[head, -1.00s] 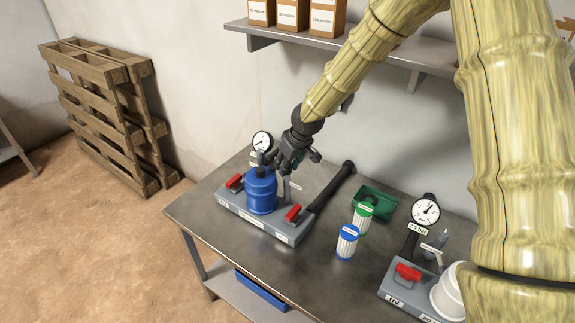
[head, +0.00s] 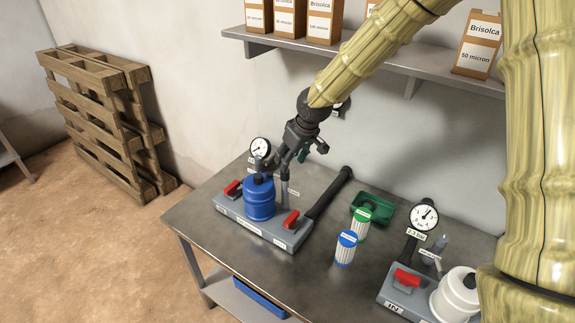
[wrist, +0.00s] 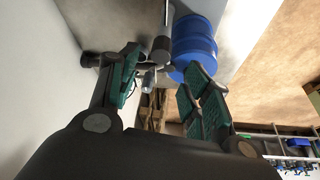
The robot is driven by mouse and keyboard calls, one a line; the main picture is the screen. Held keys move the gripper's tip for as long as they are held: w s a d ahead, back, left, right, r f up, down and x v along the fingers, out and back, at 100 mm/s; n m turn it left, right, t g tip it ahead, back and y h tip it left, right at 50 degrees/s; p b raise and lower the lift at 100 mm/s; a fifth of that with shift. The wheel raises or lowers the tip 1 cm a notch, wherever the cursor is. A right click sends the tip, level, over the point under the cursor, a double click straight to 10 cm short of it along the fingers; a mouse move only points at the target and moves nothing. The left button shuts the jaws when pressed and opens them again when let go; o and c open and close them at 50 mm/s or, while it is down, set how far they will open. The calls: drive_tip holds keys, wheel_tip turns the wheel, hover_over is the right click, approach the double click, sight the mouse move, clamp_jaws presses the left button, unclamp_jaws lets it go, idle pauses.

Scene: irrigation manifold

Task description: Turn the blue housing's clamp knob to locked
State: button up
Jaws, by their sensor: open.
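The blue housing (head: 260,201) stands upright on a grey manifold base at the left of the workbench. It also shows in the wrist view (wrist: 194,42), just beyond my fingers. A dark knob (head: 257,178) sits on top of the housing; I cannot read its lock position. My gripper (head: 285,163) is above and just behind the housing, close to the pressure gauge. In the wrist view my gripper (wrist: 160,88) has its two green-padded fingers apart with nothing held between them. A grey rounded post end (wrist: 161,48) shows near the fingertips.
Red valve handles (head: 291,219) flank the housing, and a gauge (head: 260,148) stands behind it. A black pipe (head: 330,192) runs to the right. Blue-capped (head: 346,247) and green-capped (head: 361,222) filters, a green tray (head: 379,210) and a white housing (head: 457,293) stand further right. A shelf (head: 390,65) overhangs the bench.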

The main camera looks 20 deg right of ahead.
drive_tip(key=shift+v, duration=2.15)
drive_tip(key=shift+r, duration=0.1)
